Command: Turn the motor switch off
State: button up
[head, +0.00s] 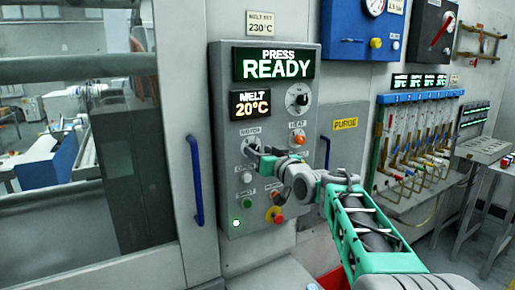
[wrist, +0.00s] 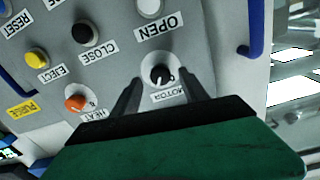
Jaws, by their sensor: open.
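The control panel (head: 225,120) stands in the middle of the head view, with a MOTOR label at its left. In the wrist view, which is turned upside down, the motor switch (wrist: 160,74) is a black knob with a white pointer line, above its MOTOR label. My gripper (wrist: 163,72) is open, with one dark finger on each side of the knob. I cannot tell whether the fingers touch it. In the head view my gripper (head: 254,151) is at the panel just below the MOTOR label and largely hides the switch.
The orange HEAT knob (wrist: 75,103) is close beside the motor switch. Black CLOSE (wrist: 86,33) and yellow EJECT (wrist: 37,58) buttons are nearby. A red emergency button (head: 275,214) sits low on the panel. A blue door handle (head: 195,180) stands left of the panel.

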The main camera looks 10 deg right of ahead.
jog(key=shift+x, duration=0.8)
jog(key=shift+c, duration=0.3)
grip_shut()
